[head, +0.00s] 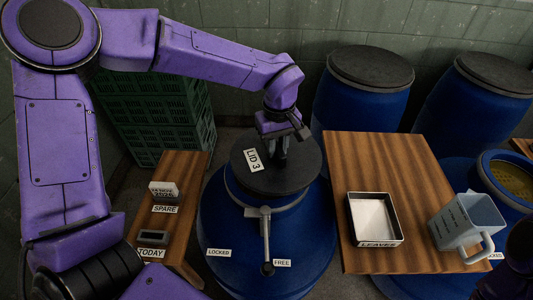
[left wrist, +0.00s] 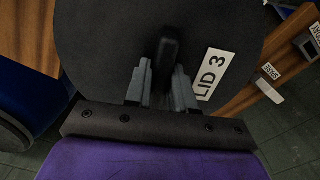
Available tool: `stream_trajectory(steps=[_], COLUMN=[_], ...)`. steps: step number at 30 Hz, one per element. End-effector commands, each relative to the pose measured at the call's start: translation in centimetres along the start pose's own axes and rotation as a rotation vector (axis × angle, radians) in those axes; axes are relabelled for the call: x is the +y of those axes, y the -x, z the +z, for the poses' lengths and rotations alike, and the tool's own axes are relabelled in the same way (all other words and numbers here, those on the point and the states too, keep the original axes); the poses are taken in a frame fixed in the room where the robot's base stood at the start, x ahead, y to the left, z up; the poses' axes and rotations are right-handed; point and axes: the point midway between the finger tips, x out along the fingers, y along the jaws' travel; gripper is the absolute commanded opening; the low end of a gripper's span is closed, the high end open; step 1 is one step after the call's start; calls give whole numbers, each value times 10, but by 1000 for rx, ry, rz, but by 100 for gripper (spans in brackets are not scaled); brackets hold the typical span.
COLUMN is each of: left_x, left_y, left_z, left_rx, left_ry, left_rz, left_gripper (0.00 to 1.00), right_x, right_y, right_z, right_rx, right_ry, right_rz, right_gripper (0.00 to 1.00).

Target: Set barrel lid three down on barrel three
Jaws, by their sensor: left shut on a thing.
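Barrel lid three is a dark round disc (head: 300,170) with a white "LID 3" label and an upright handle. My left gripper (head: 280,150) is shut on that handle. The left wrist view shows the two fingers (left wrist: 162,88) on either side of the dark handle, with the lid (left wrist: 100,45) filling the view behind. Below the lid in the head view is a blue barrel (head: 227,225) with a lever (head: 265,235) on its front between "LOCKED" and "FREE" labels. The lid covers the barrel's top; I cannot tell whether it touches the rim. My right gripper is not in view.
A wooden table (head: 375,165) on the right holds a "LEAVES" tray (head: 352,215) and a clear jug (head: 466,222). A narrow wooden bench (head: 185,165) stands left. Lidded blue barrels (head: 360,105) and green crates (head: 170,130) stand behind. An open barrel (head: 500,160) is far right.

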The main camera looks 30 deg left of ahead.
Motion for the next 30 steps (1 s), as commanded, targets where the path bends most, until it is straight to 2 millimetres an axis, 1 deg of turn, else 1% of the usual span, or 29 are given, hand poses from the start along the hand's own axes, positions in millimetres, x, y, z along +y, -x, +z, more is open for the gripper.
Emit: stream_trajectory(steps=[1, 3, 8, 10, 12, 15, 30], left_x=[-3, -7, -12, -16, -16, -15, -15], left_y=[-6, -16, -30, -39, -52, -65, -76], left_z=[-6, -13, -23, -30, -29, -29, -29], left_rx=[-1, -1, 0, 0, 0, 1, -1], left_ry=[2, 2, 2, 3, -2, -1, 1], left_rz=[0, 0, 1, -1, -4, -1, 2], left_gripper=[0, 0, 0, 0, 0, 0, 0], right_x=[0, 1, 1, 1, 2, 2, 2], right_y=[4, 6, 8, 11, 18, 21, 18], right_z=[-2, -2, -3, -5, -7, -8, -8], right_rx=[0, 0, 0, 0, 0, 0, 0], right_ry=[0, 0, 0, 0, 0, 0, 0], right_rz=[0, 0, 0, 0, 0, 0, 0], right_gripper=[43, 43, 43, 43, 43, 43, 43])
